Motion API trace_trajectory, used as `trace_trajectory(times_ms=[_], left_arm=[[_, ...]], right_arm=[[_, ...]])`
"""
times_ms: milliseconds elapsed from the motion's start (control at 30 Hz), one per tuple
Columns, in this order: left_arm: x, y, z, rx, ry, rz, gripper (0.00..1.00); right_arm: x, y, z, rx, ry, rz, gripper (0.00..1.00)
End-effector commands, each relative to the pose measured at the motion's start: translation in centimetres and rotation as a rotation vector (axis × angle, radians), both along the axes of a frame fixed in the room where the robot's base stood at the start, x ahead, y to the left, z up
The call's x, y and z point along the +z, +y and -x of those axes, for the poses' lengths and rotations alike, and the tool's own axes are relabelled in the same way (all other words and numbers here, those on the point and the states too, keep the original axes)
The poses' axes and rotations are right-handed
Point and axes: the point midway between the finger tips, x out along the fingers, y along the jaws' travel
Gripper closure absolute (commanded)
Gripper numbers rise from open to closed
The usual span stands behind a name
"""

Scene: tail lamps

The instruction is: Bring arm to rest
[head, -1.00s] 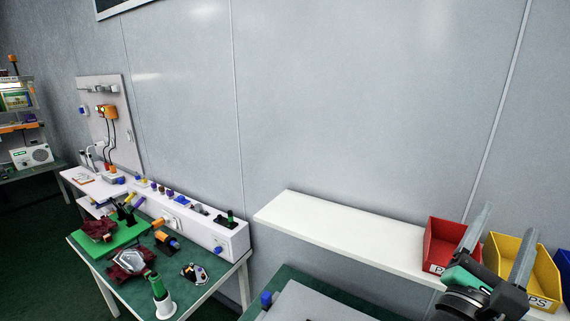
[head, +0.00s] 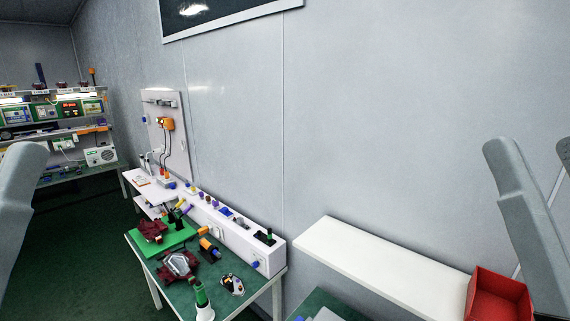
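My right gripper (head: 532,148) is at the right edge, close to the camera. Its two grey fingers point up and stand apart, with wall showing between them; the outer finger is cut off by the frame. I see nothing held between them. At the left edge one grey finger of my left gripper (head: 18,190) shows, also pointing up. The rest of that gripper is out of frame, so I cannot tell whether it is open.
A green-topped table (head: 172,274) with lamp parts and tools stands at lower left. A white shelf (head: 375,262) holds a red bin (head: 497,296) beside my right gripper. Shelving (head: 60,135) stands at far left. A dark framed panel (head: 225,14) hangs above.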

Motion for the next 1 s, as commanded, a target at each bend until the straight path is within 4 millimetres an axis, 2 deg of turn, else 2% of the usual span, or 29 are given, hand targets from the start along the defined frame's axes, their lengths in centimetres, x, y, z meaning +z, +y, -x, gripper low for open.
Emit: trace_trajectory(times_ms=[33,100,200,333,467,1000], left_arm=[[4.5,0.0,0.0,0.0,0.001,0.0,0.28],[7.8,0.0,0.0,0.0,0.001,0.0,0.28],[12.3,0.0,0.0,0.0,0.001,0.0,0.28],[15.8,0.0,0.0,0.0,0.001,0.0,0.28],[16.8,0.0,0.0,0.0,0.002,0.0,0.28],[16.4,0.0,0.0,0.0,0.002,0.0,0.28]], right_arm=[[4.5,0.0,0.0,0.001,0.0,-0.001,0.31],[7.9,0.0,0.0,0.001,0.0,0.0,0.31],[12.3,0.0,0.0,0.002,0.0,-0.001,0.31],[15.8,0.0,0.0,0.003,0.001,-0.001,0.31],[16.8,0.0,0.0,0.003,0.001,-0.001,0.31],[16.4,0.0,0.0,0.004,0.0,-0.002,0.31]])
